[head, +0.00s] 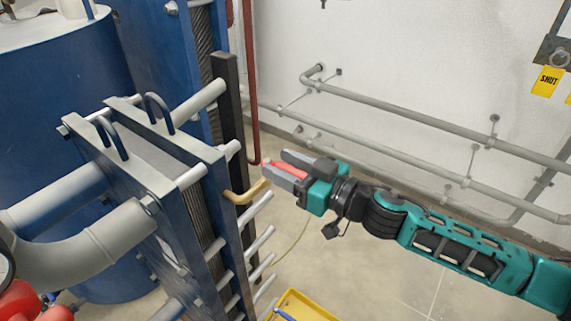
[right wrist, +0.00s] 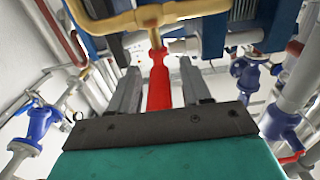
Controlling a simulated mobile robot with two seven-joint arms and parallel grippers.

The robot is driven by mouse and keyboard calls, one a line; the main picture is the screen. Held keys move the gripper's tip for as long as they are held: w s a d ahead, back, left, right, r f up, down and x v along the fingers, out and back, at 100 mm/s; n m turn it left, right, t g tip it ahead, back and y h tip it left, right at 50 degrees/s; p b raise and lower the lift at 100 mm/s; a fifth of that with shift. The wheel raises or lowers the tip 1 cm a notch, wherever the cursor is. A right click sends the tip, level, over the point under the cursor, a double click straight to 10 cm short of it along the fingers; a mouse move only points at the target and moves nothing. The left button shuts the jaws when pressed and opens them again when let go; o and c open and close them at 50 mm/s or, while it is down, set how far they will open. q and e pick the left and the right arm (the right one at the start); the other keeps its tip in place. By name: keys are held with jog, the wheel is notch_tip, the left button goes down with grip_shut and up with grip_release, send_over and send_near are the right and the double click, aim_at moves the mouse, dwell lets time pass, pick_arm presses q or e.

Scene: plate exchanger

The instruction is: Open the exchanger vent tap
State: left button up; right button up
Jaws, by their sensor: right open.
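The vent tap is a brass pipe (head: 247,193) with a red lever (head: 290,169) on the right side of the plate exchanger (head: 190,155). In the right wrist view the brass pipe (right wrist: 190,10) crosses the top, and the red lever (right wrist: 159,85) hangs from its fitting toward my palm. My right gripper (head: 275,160) is open with its fingers on either side of the lever. In the right wrist view the gripper (right wrist: 157,68) shows gaps between the lever and both fingers. The lever's near end is close to the palm. My left gripper is not in view.
Bolt ends (head: 260,240) stick out below the tap. Grey pipes (head: 400,100) run along the wall behind my right arm. A yellow tray (head: 300,308) stands on the floor. A yellow tag reading SHUT (head: 548,80) hangs at the upper right.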

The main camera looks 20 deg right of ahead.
grip_shut()
dwell(0.4)
